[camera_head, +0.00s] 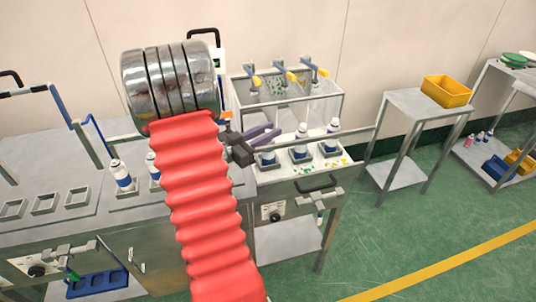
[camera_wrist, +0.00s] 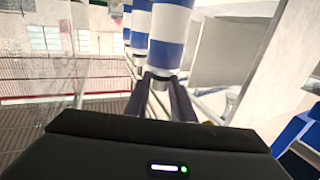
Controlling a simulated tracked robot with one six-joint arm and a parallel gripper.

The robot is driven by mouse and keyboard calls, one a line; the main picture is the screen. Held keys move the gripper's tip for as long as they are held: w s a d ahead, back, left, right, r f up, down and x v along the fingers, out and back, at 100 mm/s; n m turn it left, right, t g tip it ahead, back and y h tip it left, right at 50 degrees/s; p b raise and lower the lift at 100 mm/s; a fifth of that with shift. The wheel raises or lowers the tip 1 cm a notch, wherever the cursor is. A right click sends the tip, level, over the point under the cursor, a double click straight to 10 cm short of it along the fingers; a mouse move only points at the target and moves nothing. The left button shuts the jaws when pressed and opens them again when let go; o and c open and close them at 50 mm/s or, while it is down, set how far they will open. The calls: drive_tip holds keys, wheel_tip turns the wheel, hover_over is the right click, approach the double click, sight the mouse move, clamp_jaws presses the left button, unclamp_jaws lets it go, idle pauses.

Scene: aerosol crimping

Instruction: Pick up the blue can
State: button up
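My gripper (camera_head: 264,135) is at the right-hand station, with its two purple fingers apart. A blue-and-white can (camera_head: 268,157) stands upright in a square holder just below the fingers, its upper part partly hidden by them. Two similar cans (camera_head: 300,143) (camera_head: 333,128) stand in holders to the right. In the wrist view the nearest blue-and-white can (camera_wrist: 172,35) is in line with my fingers (camera_wrist: 162,82). Its narrow end lies at the fingertips, and contact cannot be told. More cans show behind it in a row.
Two more cans (camera_head: 121,175) (camera_head: 153,166) stand on the left bench. A clear enclosure (camera_head: 290,105) with several yellow-and-blue heads rises behind the holders. A metal rail (camera_head: 325,138) crosses near my gripper. A side table (camera_head: 405,105) holds a yellow bin (camera_head: 447,91).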

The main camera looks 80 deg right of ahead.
clamp_jaws()
idle(0.5)
